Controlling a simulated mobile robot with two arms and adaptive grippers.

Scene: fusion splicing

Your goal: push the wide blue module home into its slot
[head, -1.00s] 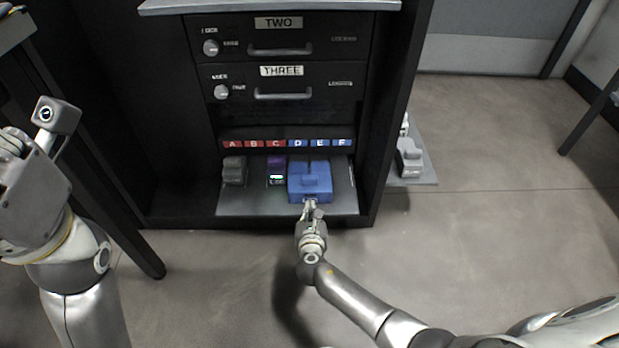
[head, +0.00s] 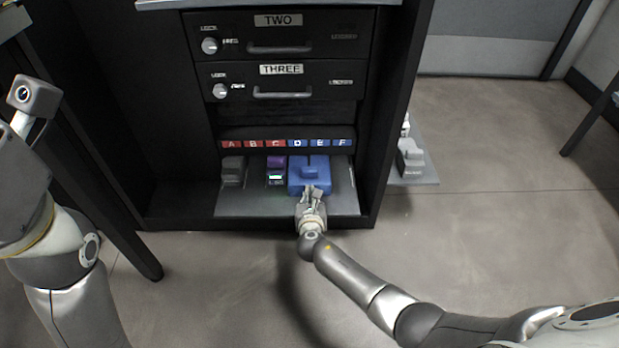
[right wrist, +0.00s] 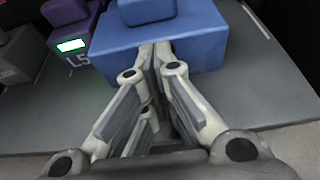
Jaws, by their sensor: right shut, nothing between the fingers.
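The wide blue module (head: 309,175) sits on the grey shelf of the rack, below the blue D and E labels (head: 308,143). It also shows in the right wrist view (right wrist: 195,30), with a raised handle on top. My right gripper (head: 311,190) is shut and empty, its fingertips at the module's front face. In the right wrist view the closed fingertips (right wrist: 155,48) overlap that face; they appear to touch it. The back of the module and its slot opening are hidden. My left arm is at the left edge; its fingers are not in view.
A purple module (head: 277,163) with a lit display stands just left of the blue one, and a grey module (head: 233,170) stands further left. The shelf (head: 344,195) is bare at right. Drawers TWO and THREE (head: 282,80) are above. A side shelf (head: 415,178) holds grey parts.

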